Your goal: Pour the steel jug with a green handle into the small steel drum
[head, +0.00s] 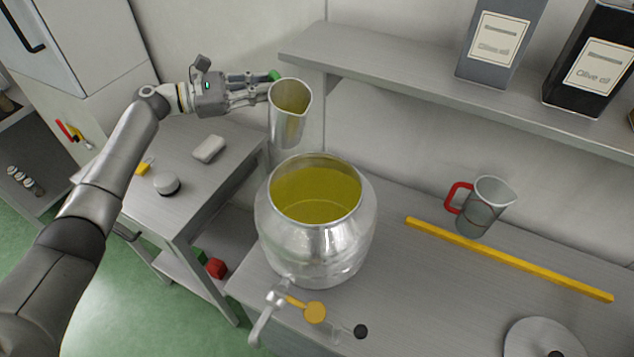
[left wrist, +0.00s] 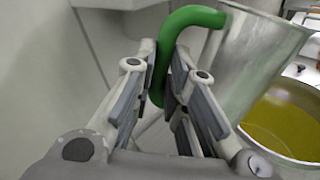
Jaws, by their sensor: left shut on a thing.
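The steel jug (head: 288,120) is a tall cylinder with yellow-green oil visible inside its mouth. It hangs just behind and above the small steel drum, tilted slightly at most. My left gripper (head: 262,88) is shut on its green handle (left wrist: 188,20), seen between the fingers in the left wrist view. The jug's wall (left wrist: 262,55) is right of the fingers there. The small steel drum (head: 315,238) is a rounded, open vessel with yellow-green oil inside, standing on the bench; its rim and oil also show in the left wrist view (left wrist: 285,125). My right gripper is out of view.
A round lid (head: 545,342) is at front right. A shelf (head: 400,68) with oil tins (head: 500,40) runs above. A side table (head: 200,178) stands left.

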